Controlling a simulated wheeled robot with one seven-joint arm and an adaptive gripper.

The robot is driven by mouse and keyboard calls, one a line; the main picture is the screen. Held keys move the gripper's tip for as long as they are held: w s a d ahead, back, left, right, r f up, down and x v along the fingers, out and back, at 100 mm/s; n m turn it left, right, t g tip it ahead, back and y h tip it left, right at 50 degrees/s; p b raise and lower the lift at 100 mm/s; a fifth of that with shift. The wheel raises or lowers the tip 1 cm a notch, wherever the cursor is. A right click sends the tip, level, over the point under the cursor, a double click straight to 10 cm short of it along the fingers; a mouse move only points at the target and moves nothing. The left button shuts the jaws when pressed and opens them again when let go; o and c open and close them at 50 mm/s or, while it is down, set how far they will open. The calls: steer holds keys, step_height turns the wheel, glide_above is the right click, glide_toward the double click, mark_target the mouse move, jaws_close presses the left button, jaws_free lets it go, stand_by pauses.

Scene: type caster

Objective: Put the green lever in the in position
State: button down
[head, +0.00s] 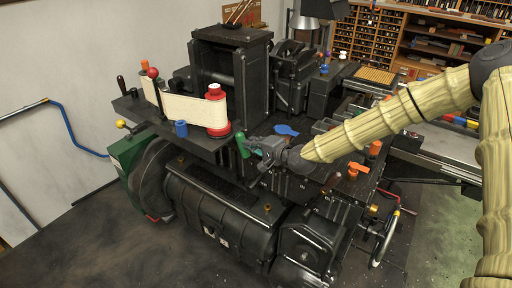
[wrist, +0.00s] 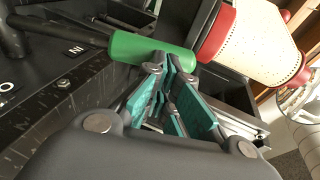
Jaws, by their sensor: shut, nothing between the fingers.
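The green lever (head: 243,145) is a short green handle on the machine's front edge in the head view. In the wrist view the green lever (wrist: 150,48) runs across the top on a dark rod, with an "IN" label on the panel near its left end. My gripper (head: 255,147) is right beside the lever. In the wrist view my gripper (wrist: 172,62) has its teal-padded fingers together, with the tips at the lever's near side. They look touching or nearly so, and nothing is between them. The lever's far side is partly hidden.
A red spool (head: 217,110) with a cream paper strip (head: 190,108) stands just behind the lever. A blue knob (head: 286,130), a blue cylinder (head: 181,129) and an orange lever (head: 358,168) are nearby on the black machine.

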steer(key=r+b+v, duration=0.1)
steer(key=b+v, duration=0.2)
steer(key=v, duration=2.1)
steer(key=s+a+f+n+g+h, duration=0.15)
steer(key=s+f, duration=0.25)
steer(key=f, duration=0.5)
steer(key=s+f+n+g+h, duration=0.1)
steer(key=s+f+g, duration=0.3)
steer(key=f, duration=0.6)
steer(key=s+a+f+n+g+h, duration=0.1)
steer(key=s+f+h, duration=0.1)
steer(key=s+f, duration=0.5)
steer(key=s+d+f+n+g+h, duration=0.2)
steer(key=s+f, duration=0.7)
steer(key=s, duration=0.1)
steer(key=s+d+f+n+g+h, duration=0.2)
steer(key=s+d+f+n+g, duration=0.1)
steer(key=s+f, duration=0.6)
steer(key=shift+s+n+h, duration=0.35)
steer(key=shift+s, duration=0.55)
